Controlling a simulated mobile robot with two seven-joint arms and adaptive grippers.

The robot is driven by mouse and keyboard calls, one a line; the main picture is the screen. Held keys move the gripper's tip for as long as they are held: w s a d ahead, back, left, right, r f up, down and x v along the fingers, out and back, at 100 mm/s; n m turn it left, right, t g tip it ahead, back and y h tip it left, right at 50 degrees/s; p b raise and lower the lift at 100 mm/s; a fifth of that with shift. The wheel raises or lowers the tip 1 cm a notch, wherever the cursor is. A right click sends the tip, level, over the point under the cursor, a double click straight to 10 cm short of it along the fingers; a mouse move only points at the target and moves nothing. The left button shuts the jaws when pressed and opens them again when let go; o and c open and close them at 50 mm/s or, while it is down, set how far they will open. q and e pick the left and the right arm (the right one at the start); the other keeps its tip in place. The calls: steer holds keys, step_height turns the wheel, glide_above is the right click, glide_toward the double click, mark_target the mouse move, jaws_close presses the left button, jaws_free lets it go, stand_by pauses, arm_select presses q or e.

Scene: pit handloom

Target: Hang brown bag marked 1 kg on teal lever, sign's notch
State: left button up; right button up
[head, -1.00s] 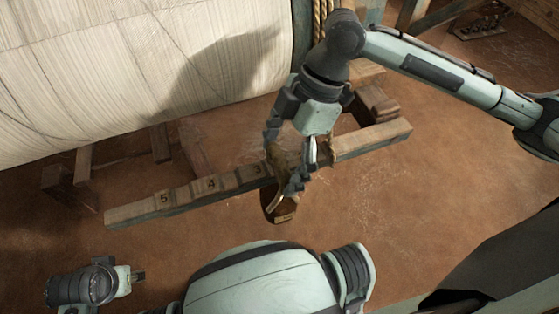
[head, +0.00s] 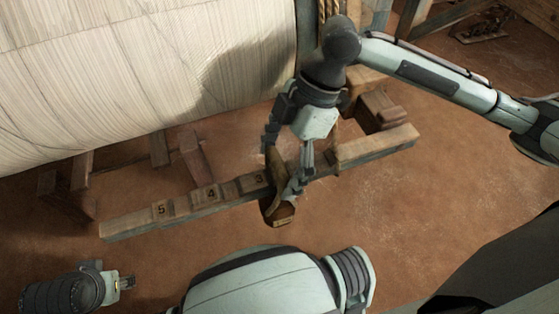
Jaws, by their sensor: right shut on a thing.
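The lever (head: 200,205) is a long beam with a worn wooden top and grey-green side. It lies slantwise across the middle, with notches and the numbers 5, 4 and 3 on top. A brown bag (head: 281,213) is at the lever's near side, just right of number 3. My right gripper (head: 287,180) is shut on the bag's upper part, above the lever. I cannot tell whether the bag touches the lever or hangs free. Its mark is too small to read. The fingers and bag hide the notches there. My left gripper (head: 126,283) is at the lower left, away from the lever; its fingers are too small to judge. No sign is visible.
A large roll of pale cloth or warp (head: 140,70) fills the upper left. Wooden blocks (head: 378,108) stand behind the lever's right end, with wooden posts (head: 80,172) at left. A rope (head: 328,8) hangs above.

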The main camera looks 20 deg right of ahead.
steer(key=shift+f+p, duration=0.2)
steer(key=shift+p, duration=0.2)
stand_by(0.7)
steer(key=o, duration=1.7)
steer(key=shift+o, duration=0.2)
steer(key=shift+f, duration=0.1)
steer(key=shift+v, duration=4.25)
steer(key=shift+w, duration=0.2)
